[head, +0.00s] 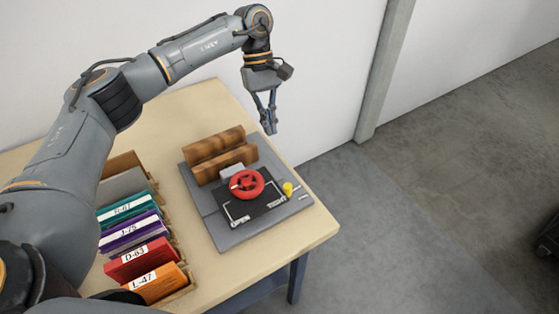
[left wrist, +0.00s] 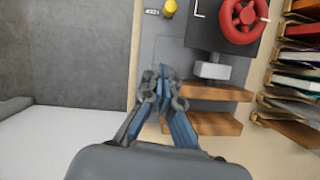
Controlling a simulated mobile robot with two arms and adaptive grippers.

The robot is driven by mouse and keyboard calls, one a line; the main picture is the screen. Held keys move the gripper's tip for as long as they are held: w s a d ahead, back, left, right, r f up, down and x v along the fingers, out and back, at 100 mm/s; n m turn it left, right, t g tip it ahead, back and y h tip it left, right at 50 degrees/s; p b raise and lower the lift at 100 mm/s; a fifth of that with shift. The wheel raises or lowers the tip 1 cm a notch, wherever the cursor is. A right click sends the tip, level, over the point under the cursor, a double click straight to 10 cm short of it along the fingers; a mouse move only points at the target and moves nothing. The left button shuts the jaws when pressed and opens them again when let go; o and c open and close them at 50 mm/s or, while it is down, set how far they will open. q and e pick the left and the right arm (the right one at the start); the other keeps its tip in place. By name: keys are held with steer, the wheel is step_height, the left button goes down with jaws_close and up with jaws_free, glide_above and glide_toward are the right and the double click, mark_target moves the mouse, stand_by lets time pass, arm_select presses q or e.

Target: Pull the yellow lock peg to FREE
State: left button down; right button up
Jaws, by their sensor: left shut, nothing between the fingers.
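The yellow lock peg (head: 288,188) stands at the right corner of a grey base plate (head: 226,240) on the table. A small label plate lies beside it, and its lettering is too small to read in the head view. In the left wrist view the yellow peg (left wrist: 169,8) is at the top edge, beyond the fingertips. My left gripper (head: 269,130) is shut and empty, above the back right side of the plate. It points down, apart from the peg; its fingertips (left wrist: 163,72) show in the left wrist view. My right gripper is not in view.
A red handwheel (head: 247,184) sits on a black panel of the plate. Two brown wooden blocks (head: 214,143) stand behind it. A wooden box of coloured labelled folders (head: 130,233) is at left. The wall is close behind; open floor (head: 420,220) lies right.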

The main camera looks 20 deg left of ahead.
mark_target(290, 185)
arm_select(q)
steer(key=p+x, duration=0.3)
steer(key=x, duration=0.6)
steer(key=shift+s+d+f+p, duration=0.1)
steer(key=shift+s+d+p, duration=0.4)
steer(key=shift+s+d, duration=0.1)
steer(key=shift+s+d+f+p, duration=0.15)
steer(key=shift+s+d+p, duration=0.3)
steer(key=shift+s+d, duration=0.15)
steer(key=shift+s+d+f, duration=0.15)
steer(key=shift+s+d, duration=0.2)
steer(key=shift+s, duration=0.05)
steer(key=shift+s+d+f, duration=0.15)
steer(key=shift+s+d, duration=0.05)
steer(key=shift+d, duration=0.1)
steer(key=shift+s+d+b, duration=0.5)
steer(key=shift+s+d, duration=0.15)
steer(key=shift+d, duration=0.15)
